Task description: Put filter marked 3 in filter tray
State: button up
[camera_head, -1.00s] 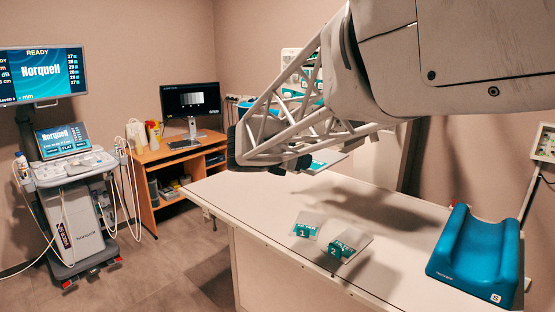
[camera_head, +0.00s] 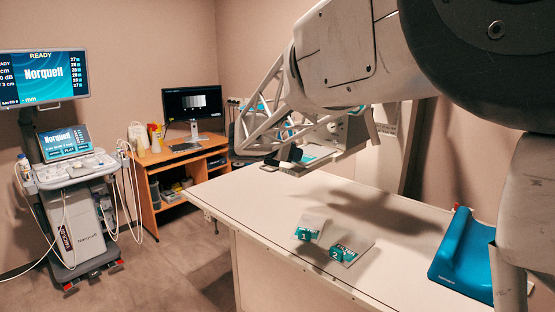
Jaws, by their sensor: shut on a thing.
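My gripper (camera_head: 291,156), at the end of a pale lattice-framed arm, is above the far left part of the white table. It is shut on a flat grey filter (camera_head: 322,161) with a teal part, held clear of the table top. Its number cannot be read from here. Filter 1 (camera_head: 308,230) and filter 2 (camera_head: 346,252), grey plates with numbered teal blocks, lie side by side on the table, apart from my gripper. I cannot make out the filter tray; my arm covers part of the back wall.
The white table (camera_head: 256,205) is mostly clear in the middle. A blue curved cushion (camera_head: 466,258) lies at its right end, partly behind my arm. A wooden desk (camera_head: 175,158) with a monitor (camera_head: 192,103) and a Norquell scanner cart (camera_head: 75,200) stand left.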

jog(key=shift+w+a+f, duration=0.15)
jog(key=shift+w+a, duration=0.05)
jog(key=shift+w, duration=1.2)
jog(key=shift+w+a+f, duration=0.1)
jog(key=shift+w+a, duration=0.05)
jog(key=shift+w, duration=1.2)
jog(key=shift+f, duration=1.75)
jog(key=shift+f, duration=0.15)
jog(key=o, duration=1)
jog(key=v, duration=1.2)
